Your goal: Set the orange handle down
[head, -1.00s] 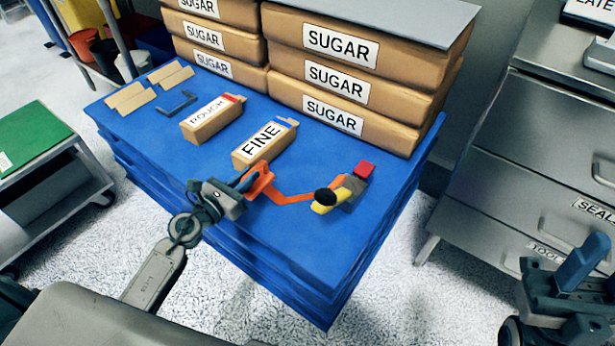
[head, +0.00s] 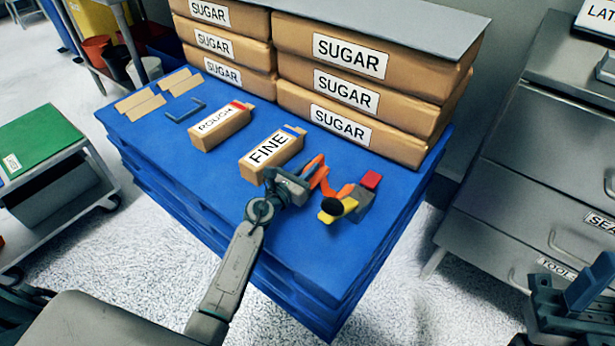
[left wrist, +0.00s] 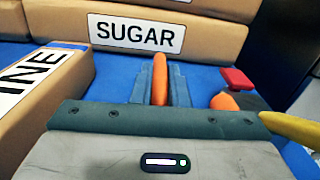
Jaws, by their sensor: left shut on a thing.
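The orange handle (head: 318,176) is at the front right of the blue pallet top (head: 255,225). My left gripper (head: 304,176) is shut on the handle, low over the pallet. In the left wrist view the handle (left wrist: 160,80) stands between the two blue fingers. A block with a red cap (head: 371,180), a yellow piece (head: 325,216) and a dark round knob (head: 332,206) is close to the handle's right end. I cannot tell whether the handle touches the blue surface. My right gripper (head: 575,293) shows partly at the lower right, and its opening is unclear.
Boxes labelled ROUGH (head: 222,126) and FINE (head: 272,152) lie left of the handle. SUGAR sacks (head: 385,95) are stacked behind. Tan strips (head: 145,104) and a small blue bracket (head: 185,110) lie at the back left. The pallet's front left area is clear.

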